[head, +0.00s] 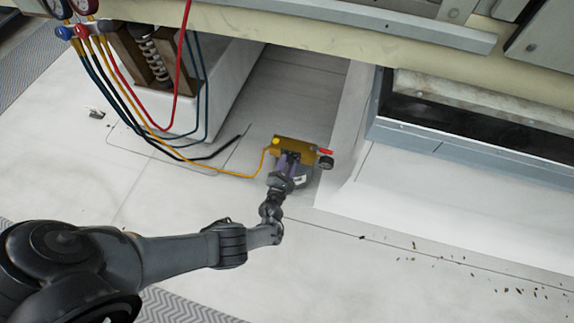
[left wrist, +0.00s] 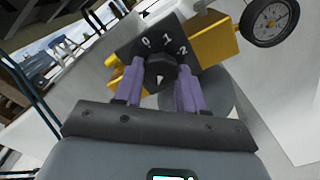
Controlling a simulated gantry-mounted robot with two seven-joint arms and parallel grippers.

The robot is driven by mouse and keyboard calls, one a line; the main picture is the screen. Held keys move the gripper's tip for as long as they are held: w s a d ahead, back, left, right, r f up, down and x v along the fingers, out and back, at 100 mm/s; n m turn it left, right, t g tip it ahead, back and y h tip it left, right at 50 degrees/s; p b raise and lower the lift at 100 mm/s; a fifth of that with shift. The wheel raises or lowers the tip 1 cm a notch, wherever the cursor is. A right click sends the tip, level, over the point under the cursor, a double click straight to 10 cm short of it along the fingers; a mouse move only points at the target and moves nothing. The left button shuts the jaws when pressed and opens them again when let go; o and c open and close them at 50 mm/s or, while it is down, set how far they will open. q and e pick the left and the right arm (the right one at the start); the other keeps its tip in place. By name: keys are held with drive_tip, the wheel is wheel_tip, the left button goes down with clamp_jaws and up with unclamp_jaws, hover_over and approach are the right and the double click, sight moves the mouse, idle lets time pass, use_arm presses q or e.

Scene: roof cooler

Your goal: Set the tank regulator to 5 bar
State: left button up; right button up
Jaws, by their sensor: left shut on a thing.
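A dark knob (left wrist: 160,67) with a small white mark stands in front of the plate. My left gripper (left wrist: 160,84), with purple fingers, is shut on the knob, one finger on each side. The gauge (left wrist: 270,20) is at top right; its reading is too small to tell. My right gripper is out of view.
A yellow hose (head: 225,172) runs from the regulator to a manifold with gauges (head: 82,8) at top left. Red, blue and black hoses hang beside a white block. A metal housing (head: 470,125) stands at the right. Debris lies on the floor at lower right.

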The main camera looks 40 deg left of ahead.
use_arm(q)
drive_tip(key=shift+f+m, duration=0.15)
drive_tip(key=shift+m, duration=0.25)
drive_tip(key=o, duration=1)
drive_tip(key=shift+a, duration=0.1)
drive_tip(key=shift+s+d+r, duration=0.2)
drive_tip(key=shift+s, duration=0.1)
drive_tip(key=p+v, duration=0.3)
drive_tip(key=v, duration=0.7)
drive_tip(key=shift+s+p, duration=0.1)
drive_tip(key=shift+p, duration=0.2)
